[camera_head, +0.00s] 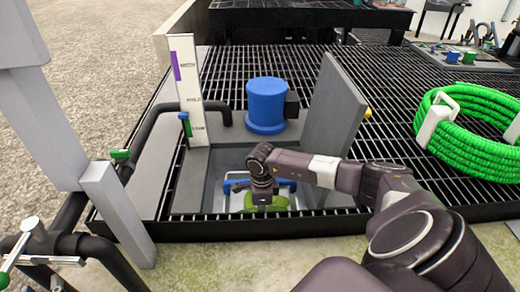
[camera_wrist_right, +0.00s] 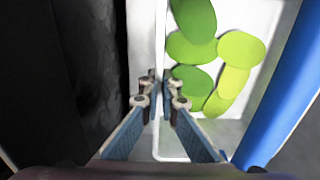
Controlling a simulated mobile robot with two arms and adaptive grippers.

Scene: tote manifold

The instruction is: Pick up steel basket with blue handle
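The basket with a blue handle (camera_head: 230,186) sits in a grey recess in the grated platform. Its pale interior (camera_wrist_right: 235,130) holds several green oval pieces (camera_wrist_right: 240,50) in the right wrist view. The blue handle (camera_wrist_right: 285,90) runs along the right of that view. The arm in the head view comes in from the lower right, so I take its gripper (camera_head: 262,190) as my right one. It points down over the basket and partly hides it. In the wrist view its fingers (camera_wrist_right: 161,100) are apart with nothing visible between them. My left gripper is not seen.
A blue cylinder (camera_head: 266,105) stands behind the recess. A grey upright panel (camera_head: 334,108) rises at its right and a white marked board (camera_head: 187,90) at its left. A green hose coil (camera_head: 468,150) lies on the grating at right. Dark pipes run at left.

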